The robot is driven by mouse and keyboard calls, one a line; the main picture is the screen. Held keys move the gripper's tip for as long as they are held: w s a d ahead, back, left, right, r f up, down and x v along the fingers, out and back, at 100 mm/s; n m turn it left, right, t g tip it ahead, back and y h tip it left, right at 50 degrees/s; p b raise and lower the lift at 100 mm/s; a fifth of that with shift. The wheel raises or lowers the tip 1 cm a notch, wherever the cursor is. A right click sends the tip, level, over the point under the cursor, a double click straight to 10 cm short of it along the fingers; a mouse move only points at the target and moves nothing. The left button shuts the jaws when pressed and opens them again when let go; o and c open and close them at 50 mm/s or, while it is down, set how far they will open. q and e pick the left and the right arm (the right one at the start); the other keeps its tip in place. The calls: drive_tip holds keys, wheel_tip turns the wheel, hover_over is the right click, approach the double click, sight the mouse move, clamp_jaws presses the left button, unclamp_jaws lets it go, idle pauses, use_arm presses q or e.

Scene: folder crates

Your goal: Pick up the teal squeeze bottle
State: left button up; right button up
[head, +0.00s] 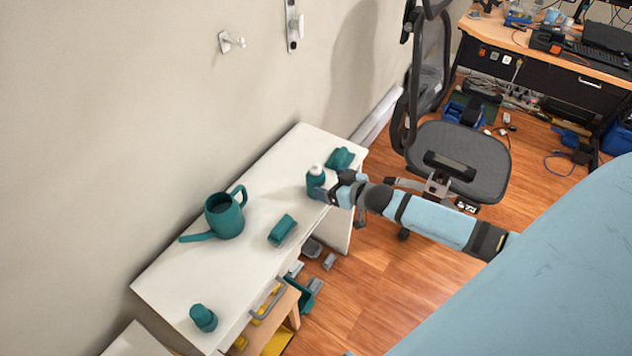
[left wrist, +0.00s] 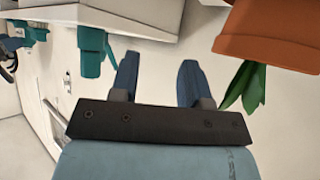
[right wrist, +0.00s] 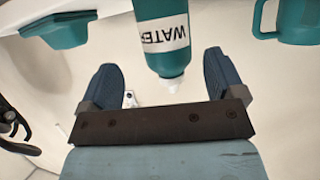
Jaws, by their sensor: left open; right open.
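The teal squeeze bottle (head: 316,181) with a white cap stands upright near the far right end of the white table. My right gripper (head: 328,191) is right at its side, coming in from the right. In the right wrist view the bottle (right wrist: 163,22) shows its white "WATER" label, and its capped end lies between the two spread blue fingers (right wrist: 160,62). Gaps show on both sides, so the gripper is open and not closed on it. My left gripper (left wrist: 159,60) is open and empty in the left wrist view; the head view does not show it.
The table (head: 262,262) also bears a teal watering can (head: 224,216), a teal block-like item (head: 282,230), a small teal container (head: 203,318) and another teal item (head: 340,159) close behind the bottle. A terracotta pot (left wrist: 268,38) is near my left gripper. An office chair (head: 460,155) stands right.

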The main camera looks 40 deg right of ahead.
sight(323, 182)
drive_tip(key=shift+w+a, duration=0.25)
drive_tip(key=shift+w, duration=0.3)
drive_tip(key=x, duration=0.4)
drive_tip(key=shift+w+a+f, duration=0.15)
drive_tip(key=shift+w+a, duration=0.05)
drive_tip(key=shift+a, duration=0.15)
drive_tip(key=c, duration=1.2)
wheel_tip(323, 182, up, 20)
drive_tip(key=shift+r+p, duration=0.1)
drive_tip(key=shift+p, duration=0.4)
